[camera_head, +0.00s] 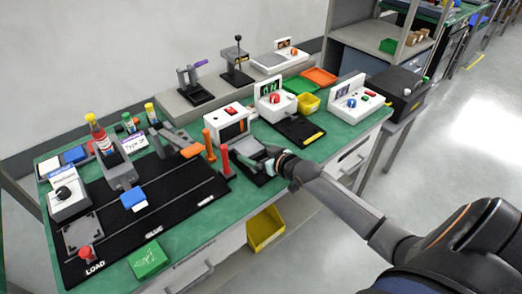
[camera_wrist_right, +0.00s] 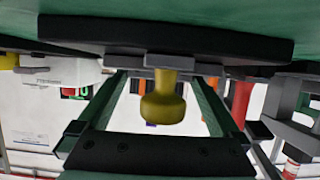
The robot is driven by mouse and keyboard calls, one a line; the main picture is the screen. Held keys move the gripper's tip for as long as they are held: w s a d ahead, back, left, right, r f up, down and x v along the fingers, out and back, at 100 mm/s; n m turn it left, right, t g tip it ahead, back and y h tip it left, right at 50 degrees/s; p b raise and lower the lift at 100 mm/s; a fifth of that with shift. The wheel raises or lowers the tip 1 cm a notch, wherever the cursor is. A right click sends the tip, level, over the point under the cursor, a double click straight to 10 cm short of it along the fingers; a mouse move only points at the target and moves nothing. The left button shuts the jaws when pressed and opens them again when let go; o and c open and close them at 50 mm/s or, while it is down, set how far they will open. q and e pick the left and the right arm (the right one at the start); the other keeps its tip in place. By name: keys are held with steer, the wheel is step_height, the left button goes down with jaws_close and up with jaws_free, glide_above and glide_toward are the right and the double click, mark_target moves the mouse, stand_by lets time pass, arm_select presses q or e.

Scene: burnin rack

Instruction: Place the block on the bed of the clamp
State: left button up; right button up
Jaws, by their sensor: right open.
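My right gripper (camera_head: 268,158) is at the small grey clamp (camera_head: 246,148) on a black base, right of the long black track. In the right wrist view my open gripper (camera_wrist_right: 160,78) has its two green fingers spread apart. A dull yellow knob (camera_wrist_right: 163,105) shows between them, and I see no block held. Behind it is a dark plate (camera_wrist_right: 165,36) with grey pads, which looks like the clamp base. A blue block-like piece (camera_head: 133,199) sits on the black track; I cannot tell if it is the task's block. My left gripper is not in view.
Red (camera_head: 225,160) and orange (camera_head: 209,145) upright handles stand close left of my right gripper. A white box with a dark front (camera_head: 228,125) stands behind it. A green box (camera_head: 148,260) lies at the front edge. Bare green bench top (camera_head: 340,132) shows at right.

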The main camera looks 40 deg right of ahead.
steer(key=p+v, duration=0.1)
steer(key=v, duration=1.1)
steer(key=shift+p, duration=0.3)
